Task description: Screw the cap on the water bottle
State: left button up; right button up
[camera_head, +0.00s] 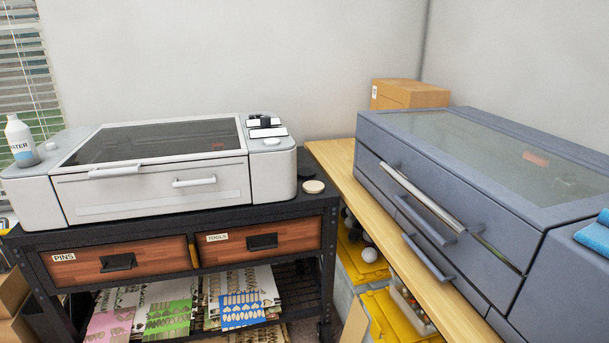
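A white water bottle (20,142) with a light blue label reading "WATER" stands upright on the left end of the white machine (150,172). Its top is small in the view, and I cannot tell whether a cap is on it. A small white round piece (51,146) lies just right of the bottle, apart from it; it may be the cap. Another flat white round piece (271,142) is on the machine's right end. Neither of my grippers is in view.
The machine stands on a black cart with wooden drawers (120,262), above a shelf of patterned sheets. A pale disc (313,187) lies on the cart's right edge. A large blue-grey machine (470,190) fills the wooden table (340,165) at right. A cardboard box (410,94) sits behind.

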aim_at(23, 147)
jog(key=u, duration=1.45)
jog(key=i+j+z, duration=0.35)
jog(key=i+j, duration=0.35)
jog(key=i, duration=0.3)
jog(key=i+j+z, duration=0.35)
jog(key=i+j, duration=0.55)
